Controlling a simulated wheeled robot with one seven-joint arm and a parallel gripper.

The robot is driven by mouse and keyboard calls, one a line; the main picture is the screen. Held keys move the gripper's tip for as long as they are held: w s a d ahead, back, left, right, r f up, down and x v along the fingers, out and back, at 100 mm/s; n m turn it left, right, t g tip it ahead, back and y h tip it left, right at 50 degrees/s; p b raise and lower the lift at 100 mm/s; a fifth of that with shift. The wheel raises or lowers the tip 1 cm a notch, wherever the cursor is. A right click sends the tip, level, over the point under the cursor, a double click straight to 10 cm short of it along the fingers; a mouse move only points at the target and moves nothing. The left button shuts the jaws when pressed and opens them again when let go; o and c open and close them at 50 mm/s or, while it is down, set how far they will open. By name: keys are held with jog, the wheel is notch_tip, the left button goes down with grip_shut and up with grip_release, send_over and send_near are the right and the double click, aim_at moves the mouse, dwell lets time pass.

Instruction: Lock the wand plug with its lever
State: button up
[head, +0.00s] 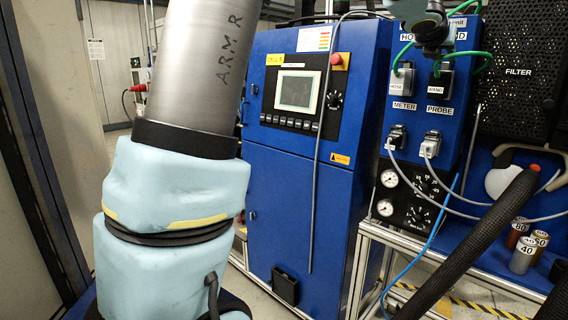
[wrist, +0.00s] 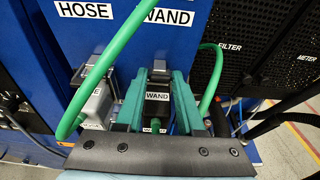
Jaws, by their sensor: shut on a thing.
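The wand plug (head: 436,86), dark with a WAND label and a green cable, sits in its socket on the blue panel. It also shows in the wrist view (wrist: 157,100), between my fingers. Its metal lever (wrist: 159,72) shows at the top of the plug and is partly hidden by my fingertips; its exact angle is unclear. My gripper (wrist: 160,78) has teal fingers on both sides and appears shut on the lever. In the head view my wrist is above the plug, at the top edge.
The grey hose plug (head: 401,80) with its green cable sits close to the left of the wand plug. Meter (head: 397,138) and probe (head: 430,145) plugs are below. A filter grille (head: 520,70) stands to the right. Green cables loop near my fingers.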

jog(key=shift+f+t+b, duration=0.25)
jog(key=shift+t+b, duration=0.05)
jog(key=shift+b, duration=1.5)
jog(key=shift+r+h, duration=0.15)
jog(key=shift+h, duration=0.15)
jog(key=shift+f+b, duration=0.2)
jog(key=shift+b, duration=0.95)
jog(key=shift+s+a+f+t+h+b, duration=0.15)
jog(key=shift+t+h+b, duration=0.4)
jog(key=shift+b, duration=3.05)
jog(key=shift+f+t+h+b, duration=0.5)
jog(key=shift+t+b, duration=0.15)
jog(key=shift+b, duration=3.7)
jog(key=o, duration=1)
jog(key=shift+c, duration=0.2)
jog(key=s+a+r, duration=0.2)
jog(key=s+a, duration=0.4)
jog(key=s, duration=0.1)
jog(key=shift+s+a+p, duration=0.15)
jog(key=shift+a+p, duration=0.25)
jog(key=shift+p, duration=0.05)
